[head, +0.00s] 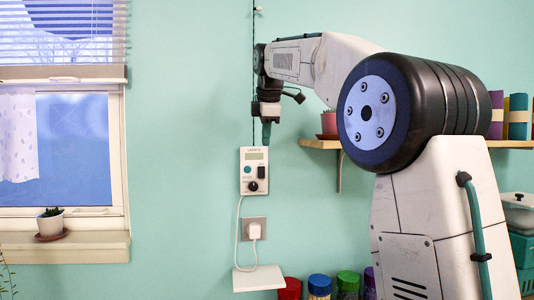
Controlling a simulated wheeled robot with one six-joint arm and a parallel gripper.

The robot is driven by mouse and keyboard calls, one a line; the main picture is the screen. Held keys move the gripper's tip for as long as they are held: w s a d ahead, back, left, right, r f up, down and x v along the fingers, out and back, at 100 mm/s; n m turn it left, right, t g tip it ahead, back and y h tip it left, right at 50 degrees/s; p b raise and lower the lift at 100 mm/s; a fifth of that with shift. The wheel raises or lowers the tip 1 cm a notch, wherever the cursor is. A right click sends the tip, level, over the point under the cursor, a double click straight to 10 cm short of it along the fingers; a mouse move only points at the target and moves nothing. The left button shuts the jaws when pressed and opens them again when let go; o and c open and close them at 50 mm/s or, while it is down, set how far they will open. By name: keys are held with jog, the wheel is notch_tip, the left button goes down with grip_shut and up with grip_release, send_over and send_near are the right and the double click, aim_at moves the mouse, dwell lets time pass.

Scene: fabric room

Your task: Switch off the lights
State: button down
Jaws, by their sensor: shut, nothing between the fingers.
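A white control box (246,182) with small lettering along its top hangs on the wall in the head view. It has a small display (254,156), a round blue-green button (248,169), a dark rocker switch (261,172) and a black knob (253,187). The position of the rocker is too small to tell. My gripper (266,134) points down just above the box's upper right part in the picture, shut and empty. Whether its tip touches the box cannot be told.
A white cable runs from the box to a plug (254,231) in a wall socket. Below is a small white ledge (258,279) with several coloured jars beside it. A wooden shelf (322,144) stands right, behind my arm. The wall left of the box is clear up to the window.

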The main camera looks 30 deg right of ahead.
jog(key=shift+w+v, duration=0.15)
jog(key=shift+v, duration=0.7)
jog(key=shift+w+v, duration=0.2)
jog(key=shift+v, duration=0.6)
jog(key=shift+d+r, duration=0.1)
jog(key=shift+r, duration=0.05)
